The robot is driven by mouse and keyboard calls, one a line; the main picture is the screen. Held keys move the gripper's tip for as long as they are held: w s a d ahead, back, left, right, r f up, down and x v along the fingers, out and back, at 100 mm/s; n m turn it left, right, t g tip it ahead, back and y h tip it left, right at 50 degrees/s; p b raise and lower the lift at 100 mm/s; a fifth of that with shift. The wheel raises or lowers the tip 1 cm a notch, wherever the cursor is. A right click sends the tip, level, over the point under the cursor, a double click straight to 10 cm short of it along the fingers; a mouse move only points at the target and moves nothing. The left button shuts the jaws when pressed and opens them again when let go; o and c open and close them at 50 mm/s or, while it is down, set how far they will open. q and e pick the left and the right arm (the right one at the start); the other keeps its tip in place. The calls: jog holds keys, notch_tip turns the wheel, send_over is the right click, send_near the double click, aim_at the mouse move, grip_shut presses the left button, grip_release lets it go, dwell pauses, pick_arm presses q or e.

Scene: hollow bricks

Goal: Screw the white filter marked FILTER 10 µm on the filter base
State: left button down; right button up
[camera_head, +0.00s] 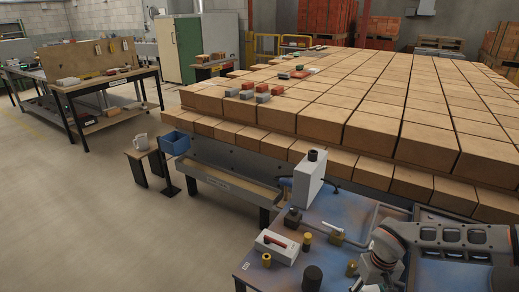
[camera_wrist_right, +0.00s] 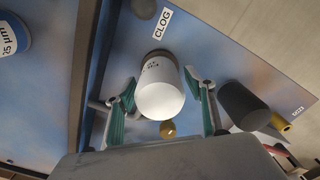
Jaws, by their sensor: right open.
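In the right wrist view, a white filter (camera_wrist_right: 162,98) with small dark print near its far end sits between the two teal-padded fingers of my right gripper (camera_wrist_right: 158,86). The fingers are open, with a visible gap on each side of the filter. The print is too small to read fully. Another part marked 25 µm (camera_wrist_right: 12,36) shows at the upper left corner. In the head view my right arm (camera_head: 440,240) reaches over the blue table from the right and hides the white filter. I cannot make out the filter base for sure. My left gripper is not in view.
A CLOG label (camera_wrist_right: 162,23) lies beyond the filter. A dark cylinder (camera_wrist_right: 243,105) stands close to the right finger.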

jog(key=shift+n+p, duration=0.9)
jog(key=shift+n, duration=0.7)
jog(key=shift+r+n+p, duration=0.1)
jog(key=shift+n+p, duration=0.35)
jog(key=shift+n, duration=0.25)
jog(key=shift+a+n+p, duration=0.15)
jog(key=shift+n+p, duration=0.15)
jog(key=shift+p, duration=0.05)
jog(key=shift+d, duration=0.2)
jog(key=c, duration=1.4)
jog(key=shift+o, duration=0.2)
jog(key=shift+m, duration=1.2)
